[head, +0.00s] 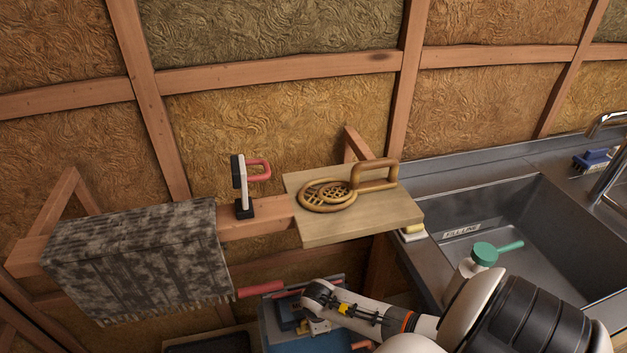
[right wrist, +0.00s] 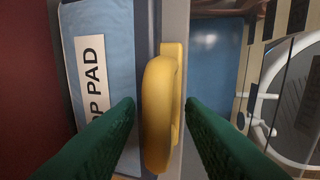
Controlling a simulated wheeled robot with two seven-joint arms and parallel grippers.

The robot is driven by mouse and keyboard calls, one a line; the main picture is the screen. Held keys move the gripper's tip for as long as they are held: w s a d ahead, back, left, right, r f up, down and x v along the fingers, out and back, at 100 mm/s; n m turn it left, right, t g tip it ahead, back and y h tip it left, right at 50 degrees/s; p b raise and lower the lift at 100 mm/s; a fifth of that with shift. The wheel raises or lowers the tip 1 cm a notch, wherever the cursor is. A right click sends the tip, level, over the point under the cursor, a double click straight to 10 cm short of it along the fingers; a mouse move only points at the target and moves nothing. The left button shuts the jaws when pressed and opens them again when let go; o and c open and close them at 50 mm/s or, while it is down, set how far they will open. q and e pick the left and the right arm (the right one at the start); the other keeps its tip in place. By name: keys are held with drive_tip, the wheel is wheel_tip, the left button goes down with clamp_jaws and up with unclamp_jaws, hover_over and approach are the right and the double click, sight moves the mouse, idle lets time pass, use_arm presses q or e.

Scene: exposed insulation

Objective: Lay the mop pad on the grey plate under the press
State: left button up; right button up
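In the right wrist view, the blue mop pad (right wrist: 112,35) lies at the left, with a white label (right wrist: 90,75) partly hidden by a green finger. A yellow handle (right wrist: 158,115) stands on a grey strip along the pad's right edge. My right gripper (right wrist: 160,103) is open, one finger on each side of this handle; I cannot tell whether they touch it. At the far right, a grey plate-like surface (right wrist: 305,75) shows in part, with a white ring and a striped border. In the head view, my right arm reaches low over a blue surface (head: 275,325). My left gripper is out of view.
A wooden shelf (head: 310,233) carrying a brass trivet-like piece (head: 328,196) juts out above the work area. A mottled grey cloth (head: 135,260) hangs at left. A red-handled clamp (head: 240,185) stands between them. A sink (head: 530,225) is at right.

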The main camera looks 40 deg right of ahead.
drive_tip(key=shift+r, duration=0.4)
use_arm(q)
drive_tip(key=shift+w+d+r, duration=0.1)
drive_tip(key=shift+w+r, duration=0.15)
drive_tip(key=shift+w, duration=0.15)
use_arm(e)
drive_tip(key=v, duration=1.1)
drive_tip(key=shift+r, duration=0.3)
